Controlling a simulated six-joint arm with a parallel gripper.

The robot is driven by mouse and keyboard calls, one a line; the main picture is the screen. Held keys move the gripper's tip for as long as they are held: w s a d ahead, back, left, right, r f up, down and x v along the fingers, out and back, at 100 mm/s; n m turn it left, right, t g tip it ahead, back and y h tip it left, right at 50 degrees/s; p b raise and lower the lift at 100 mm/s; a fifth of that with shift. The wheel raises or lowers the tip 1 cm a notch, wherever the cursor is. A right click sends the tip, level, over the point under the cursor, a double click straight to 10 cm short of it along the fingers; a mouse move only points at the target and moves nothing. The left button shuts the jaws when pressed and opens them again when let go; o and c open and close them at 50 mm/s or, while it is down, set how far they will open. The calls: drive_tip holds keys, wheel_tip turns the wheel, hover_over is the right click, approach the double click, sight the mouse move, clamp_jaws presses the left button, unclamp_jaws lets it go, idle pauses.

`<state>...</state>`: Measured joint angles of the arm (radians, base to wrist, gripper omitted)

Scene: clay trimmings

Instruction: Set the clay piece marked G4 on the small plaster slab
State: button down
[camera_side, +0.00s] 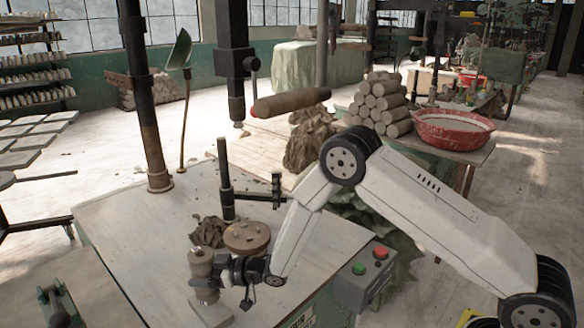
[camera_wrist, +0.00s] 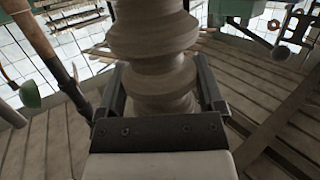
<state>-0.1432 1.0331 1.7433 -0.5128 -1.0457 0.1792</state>
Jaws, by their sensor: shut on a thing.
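The clay piece (camera_side: 201,268) is a grey-brown, ribbed upright form near the front of the table. Its G4 mark cannot be read in either view. My gripper (camera_side: 212,271) comes from the right and is shut around its middle. In the wrist view the piece (camera_wrist: 152,38) stands between the two dark fingers of my gripper (camera_wrist: 160,82). The small plaster slab (camera_side: 216,315) is a pale flat block directly under and in front of the piece. I cannot tell whether the piece's base touches the slab or hangs just above it.
A round brown disc (camera_side: 247,236) with small bits on it and a ragged clay lump (camera_side: 208,231) sit just behind. A dark post (camera_side: 226,185) and a thick column (camera_side: 152,150) rise from the table. A button box (camera_side: 364,278) is at the right edge. The table's left part is clear.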

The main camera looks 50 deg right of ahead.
drive_tip(key=shift+w+f, duration=0.25)
drive_tip(key=shift+f, duration=1.4)
drive_tip(key=shift+f, duration=0.15)
unclamp_jaws()
drive_tip(key=shift+s+f, duration=0.1)
drive_tip(key=v, duration=1.2)
drive_tip(key=shift+r, duration=0.2)
